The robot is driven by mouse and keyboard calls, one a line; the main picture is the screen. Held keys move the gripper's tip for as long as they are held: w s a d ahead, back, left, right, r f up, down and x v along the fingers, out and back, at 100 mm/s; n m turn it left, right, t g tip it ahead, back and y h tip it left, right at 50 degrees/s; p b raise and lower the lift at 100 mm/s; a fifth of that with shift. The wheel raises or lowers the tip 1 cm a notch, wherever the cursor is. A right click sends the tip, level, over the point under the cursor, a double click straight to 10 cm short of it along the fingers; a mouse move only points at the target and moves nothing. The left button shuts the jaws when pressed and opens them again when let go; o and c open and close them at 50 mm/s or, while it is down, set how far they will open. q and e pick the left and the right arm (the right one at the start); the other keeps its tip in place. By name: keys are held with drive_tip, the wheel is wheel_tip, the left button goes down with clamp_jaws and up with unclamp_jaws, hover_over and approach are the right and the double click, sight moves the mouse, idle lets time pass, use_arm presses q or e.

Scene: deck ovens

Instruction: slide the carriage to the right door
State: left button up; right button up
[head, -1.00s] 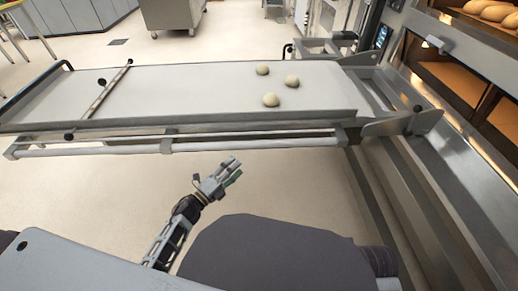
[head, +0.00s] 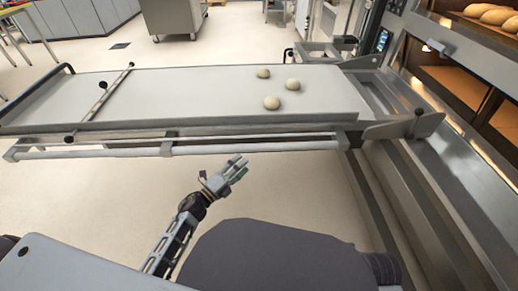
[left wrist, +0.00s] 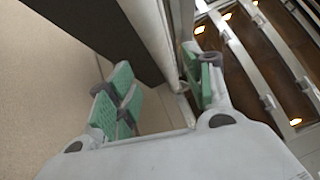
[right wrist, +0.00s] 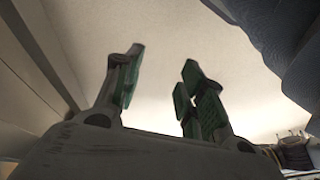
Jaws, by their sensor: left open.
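The carriage is a long pale loading bed (head: 190,90) with a metal frame, running left to right across the head view. Its right end meets the oven front. A white bar (head: 250,146) runs along its near side. My left gripper (head: 238,168) is open and empty, just below and in front of that bar in the picture, apart from it. In the left wrist view the gripper's green-padded fingers (left wrist: 160,95) are spread, with a pale bar (left wrist: 150,35) beyond them. My right gripper (right wrist: 160,88) shows only in its wrist view, open and empty above pale floor. I cannot tell which oven opening is the right door.
Three dough balls (head: 271,103) sit on the bed's right half. Lit oven chambers stand at the right, with loaves (head: 490,13) in the upper one. Metal rails (head: 425,205) run along the floor before the ovens. Floor (head: 100,195) below the carriage is clear.

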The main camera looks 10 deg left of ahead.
sight(259, 148)
use_arm(q)
drive_tip(key=shift+b+x, duration=0.85)
drive_tip(key=shift+x, duration=4.35)
drive_tip(key=shift+w+d, duration=0.1)
drive_tip(key=shift+w, duration=0.15)
use_arm(e)
drive_tip(key=shift+t+y, duration=0.3)
drive_tip(key=shift+y, duration=0.1)
drive_tip(key=f, duration=0.2)
drive_tip(key=a+f, duration=0.1)
drive_tip(key=f, duration=0.1)
drive_tip(key=shift+w+a+f, duration=0.1)
drive_tip(key=shift+w, duration=0.05)
use_arm(q)
drive_tip(key=shift+c, duration=0.4)
use_arm(e)
drive_tip(key=shift+w, duration=0.15)
use_arm(q)
clamp_jaws()
